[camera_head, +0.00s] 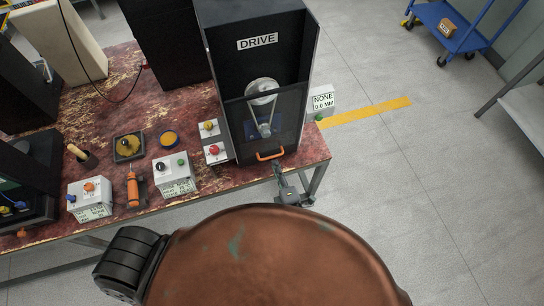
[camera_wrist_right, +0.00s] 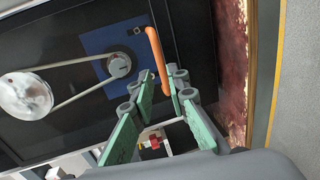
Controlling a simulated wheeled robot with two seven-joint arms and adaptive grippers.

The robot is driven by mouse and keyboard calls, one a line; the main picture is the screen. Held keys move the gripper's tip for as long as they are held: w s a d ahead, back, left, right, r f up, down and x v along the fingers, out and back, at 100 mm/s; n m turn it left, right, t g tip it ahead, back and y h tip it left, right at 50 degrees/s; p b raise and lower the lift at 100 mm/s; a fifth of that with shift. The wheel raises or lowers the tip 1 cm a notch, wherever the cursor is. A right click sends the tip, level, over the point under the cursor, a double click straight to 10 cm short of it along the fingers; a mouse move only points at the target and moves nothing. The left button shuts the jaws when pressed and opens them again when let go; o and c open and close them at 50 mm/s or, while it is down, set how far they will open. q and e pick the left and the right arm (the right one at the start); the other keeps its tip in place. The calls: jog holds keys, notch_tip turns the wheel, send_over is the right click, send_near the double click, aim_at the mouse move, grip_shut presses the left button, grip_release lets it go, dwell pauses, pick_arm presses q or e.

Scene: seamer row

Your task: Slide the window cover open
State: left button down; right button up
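The window cover (camera_head: 285,131) is a dark see-through panel on the front of the tall black DRIVE cabinet (camera_head: 225,70). A pulley and belt show behind it. An orange handle (camera_head: 270,155) sits at its lower edge; it also shows in the right wrist view (camera_wrist_right: 154,52). My right gripper (camera_head: 278,168) is just in front of the handle's right end. In the right wrist view my right gripper (camera_wrist_right: 161,82) has its green-padded fingers apart, with the handle's near end between or just beyond the tips; contact is unclear. My left gripper is not in view.
The grey floor at right is open; a blue cart (camera_head: 455,25) is far off.

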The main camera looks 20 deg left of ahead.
aim_at(272, 157)
jog(key=x, duration=0.6)
jog(key=shift+w+f+b, duration=0.15)
jog(key=shift+b, duration=0.2)
jog(key=shift+c, duration=0.7)
grip_shut()
